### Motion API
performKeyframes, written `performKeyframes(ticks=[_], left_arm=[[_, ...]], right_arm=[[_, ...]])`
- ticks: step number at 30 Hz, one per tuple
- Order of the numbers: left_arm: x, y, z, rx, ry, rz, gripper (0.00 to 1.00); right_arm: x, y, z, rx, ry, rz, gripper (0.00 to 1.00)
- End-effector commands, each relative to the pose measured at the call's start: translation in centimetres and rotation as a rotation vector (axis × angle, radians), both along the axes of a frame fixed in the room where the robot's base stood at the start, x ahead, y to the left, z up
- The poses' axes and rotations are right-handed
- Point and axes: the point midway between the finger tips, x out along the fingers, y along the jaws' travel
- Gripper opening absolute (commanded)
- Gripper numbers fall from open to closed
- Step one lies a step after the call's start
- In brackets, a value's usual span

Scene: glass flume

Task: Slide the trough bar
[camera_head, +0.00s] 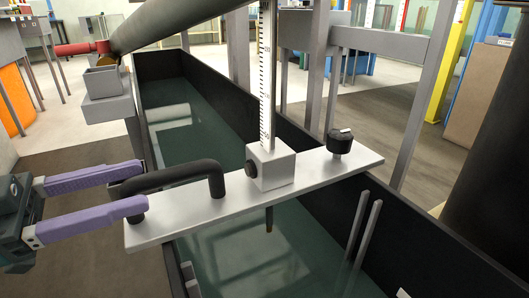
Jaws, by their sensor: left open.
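The trough bar (300,187) is a flat pale grey plate lying across the black-walled trough (190,108). A black bent handle (185,174) stands on its left part. A grey block (270,165) with a black side knob and an upright ruled scale (267,80) sits mid-bar. A black knob (340,142) is on the right part. My left gripper (145,187) is open, its purple fingers pointing right, tips one on each side of the handle's left end in the picture. I cannot tell whether they touch it. My right gripper is out of view.
Dark greenish water fills the trough. Two thin grey rods (365,235) rise in front of the bar at right. A large grey pipe (165,22) passes above, near a red valve handle (78,48) and a small grey box (104,82). Grey frame posts stand behind.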

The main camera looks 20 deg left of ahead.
Motion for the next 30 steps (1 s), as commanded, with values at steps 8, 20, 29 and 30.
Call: performKeyframes(ticks=[8,20,29,30], left_arm=[[3.9,-3.3,-0.3,0.0,-0.005,0.0,0.55],[5.0,-4.3,-0.1,0.001,0.001,0.001,0.55],[5.0,-4.3,-0.1,0.001,0.001,0.001,0.28],[5.0,-4.3,-0.1,0.001,0.001,0.001,0.23]], right_arm=[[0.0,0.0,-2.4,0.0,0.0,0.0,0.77],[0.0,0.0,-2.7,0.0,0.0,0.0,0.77],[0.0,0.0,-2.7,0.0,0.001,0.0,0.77],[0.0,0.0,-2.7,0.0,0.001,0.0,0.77]])
